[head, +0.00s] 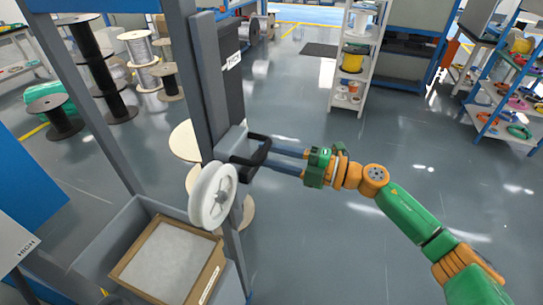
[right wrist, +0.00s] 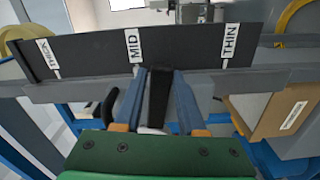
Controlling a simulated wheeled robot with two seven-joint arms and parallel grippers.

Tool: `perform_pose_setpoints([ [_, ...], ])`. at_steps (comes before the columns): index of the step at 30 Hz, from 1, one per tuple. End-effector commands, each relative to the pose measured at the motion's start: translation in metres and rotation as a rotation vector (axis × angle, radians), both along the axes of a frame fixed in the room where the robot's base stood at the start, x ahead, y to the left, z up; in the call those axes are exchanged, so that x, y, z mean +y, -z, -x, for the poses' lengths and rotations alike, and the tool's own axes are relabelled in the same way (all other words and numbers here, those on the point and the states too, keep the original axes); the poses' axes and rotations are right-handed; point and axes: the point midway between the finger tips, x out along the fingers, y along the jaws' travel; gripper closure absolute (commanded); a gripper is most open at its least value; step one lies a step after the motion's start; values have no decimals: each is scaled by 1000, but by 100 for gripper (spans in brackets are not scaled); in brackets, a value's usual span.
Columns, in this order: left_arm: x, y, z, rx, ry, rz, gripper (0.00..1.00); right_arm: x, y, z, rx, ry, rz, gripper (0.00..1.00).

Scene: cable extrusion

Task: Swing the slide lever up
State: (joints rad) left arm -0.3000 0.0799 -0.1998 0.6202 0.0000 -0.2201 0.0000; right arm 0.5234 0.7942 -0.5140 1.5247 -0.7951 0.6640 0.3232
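The slide lever is a black bar (right wrist: 158,95), which shows in the right wrist view below the MID label of a dark plate (right wrist: 90,52) marked THICK, MID and THIN. In the head view the black handle (head: 262,150) sticks out to the right from the machine's upright. My right gripper (head: 284,160) reaches it from the right. In the right wrist view the two blue fingers (right wrist: 160,85) stand on either side of the bar, with narrow gaps showing, so the gripper looks open around it. Firm contact cannot be made out. My left gripper is not in view.
A white wheel (head: 213,195) sits on the upright below the lever. A cardboard box (head: 168,262) stands in a grey bin at the lower left. Cable spools (head: 140,50) stand behind, and shelves (head: 358,50) stand farther back. The floor around my right arm is clear.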

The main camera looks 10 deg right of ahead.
Motion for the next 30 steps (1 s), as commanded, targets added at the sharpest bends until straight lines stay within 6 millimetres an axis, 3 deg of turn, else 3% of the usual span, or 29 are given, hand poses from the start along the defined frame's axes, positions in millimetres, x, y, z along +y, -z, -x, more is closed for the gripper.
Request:
perform_pose_setpoints([
  [1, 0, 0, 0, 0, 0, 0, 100, 0, -1, 0, -2, 1, -1, 46],
  [3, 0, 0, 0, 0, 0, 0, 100, 0, -1, 0, 0, 1, -1, 35],
  [11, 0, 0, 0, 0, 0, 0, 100, -1, 0, 0, 2, 0, -1, 35],
  [21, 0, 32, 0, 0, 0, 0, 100, -51, 6, 34, 4, 2, 3, 35],
  [30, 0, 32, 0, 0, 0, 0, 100, -59, 0, 40, 1, 0, -1, 35],
])
